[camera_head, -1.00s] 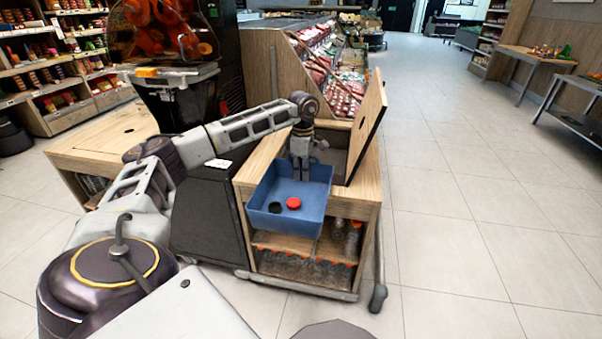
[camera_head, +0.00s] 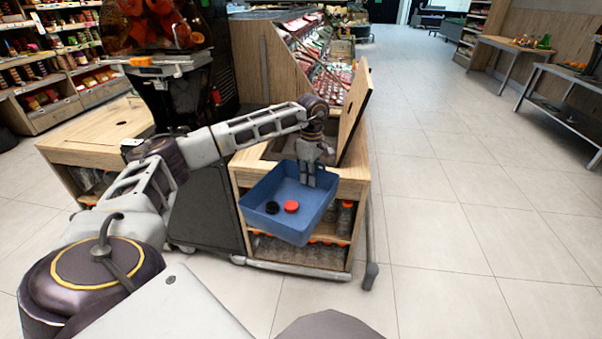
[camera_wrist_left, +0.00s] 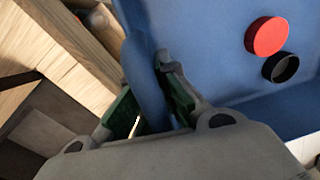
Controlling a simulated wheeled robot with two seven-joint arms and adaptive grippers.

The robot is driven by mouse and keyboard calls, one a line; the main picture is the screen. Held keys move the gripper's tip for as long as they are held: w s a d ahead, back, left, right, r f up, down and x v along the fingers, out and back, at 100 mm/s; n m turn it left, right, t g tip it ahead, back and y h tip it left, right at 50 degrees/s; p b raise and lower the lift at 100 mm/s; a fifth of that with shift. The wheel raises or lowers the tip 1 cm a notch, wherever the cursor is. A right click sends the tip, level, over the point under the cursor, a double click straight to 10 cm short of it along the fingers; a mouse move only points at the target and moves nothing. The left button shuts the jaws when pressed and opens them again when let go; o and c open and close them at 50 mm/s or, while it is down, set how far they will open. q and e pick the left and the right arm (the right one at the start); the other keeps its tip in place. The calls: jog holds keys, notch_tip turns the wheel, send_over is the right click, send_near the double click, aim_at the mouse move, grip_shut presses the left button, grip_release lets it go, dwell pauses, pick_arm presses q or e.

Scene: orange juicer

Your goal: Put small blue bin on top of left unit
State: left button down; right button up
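The small blue bin (camera_head: 262,222) hangs in front of the right wooden unit (camera_head: 352,186), whose lid (camera_head: 356,108) stands open. It looks slightly tilted and holds a red cap (camera_head: 291,206) and a black cap (camera_head: 272,207). My left gripper (camera_head: 307,180) is shut on the bin's far wall. In the left wrist view the fingers (camera_wrist_left: 155,105) pinch the blue wall, with the red cap (camera_wrist_left: 267,36) and black cap (camera_wrist_left: 281,67) beyond. The left wooden unit (camera_head: 95,146) stands at the left, with the juicer beside it. My right gripper is out of view.
The orange juicer (camera_head: 165,65) stands behind a dark cabinet (camera_head: 208,212), between the two units. Several orange-capped bottles sit on the right unit's shelves. Stocked shelves (camera_head: 60,60) line the back left. Open tiled floor (camera_head: 460,220) lies to the right.

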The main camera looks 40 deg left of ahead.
pick_arm(q)
jog(key=s+d+f+m+b, duration=0.1)
jog(key=d+f+m, duration=0.1)
jog(key=d+m, duration=0.4)
jog(key=s+d+f+m+b, duration=0.1)
jog(key=d+m, duration=0.6)
jog(key=d, duration=1)
jog(key=s+d+f+m+t+y+b, duration=0.1)
jog(key=s+d+f+m+b, duration=0.1)
jog(key=d+m, duration=0.5)
jog(key=s+d+f, duration=0.1)
jog(key=d+f, duration=0.1)
jog(key=d, duration=0.2)
jog(key=shift+d+f, duration=0.25)
jog(key=shift+f, duration=0.1)
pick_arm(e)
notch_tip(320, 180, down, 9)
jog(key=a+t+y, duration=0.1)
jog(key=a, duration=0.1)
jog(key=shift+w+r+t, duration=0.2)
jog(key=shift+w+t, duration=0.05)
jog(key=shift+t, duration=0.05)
pick_arm(q)
jog(key=shift+s, duration=0.1)
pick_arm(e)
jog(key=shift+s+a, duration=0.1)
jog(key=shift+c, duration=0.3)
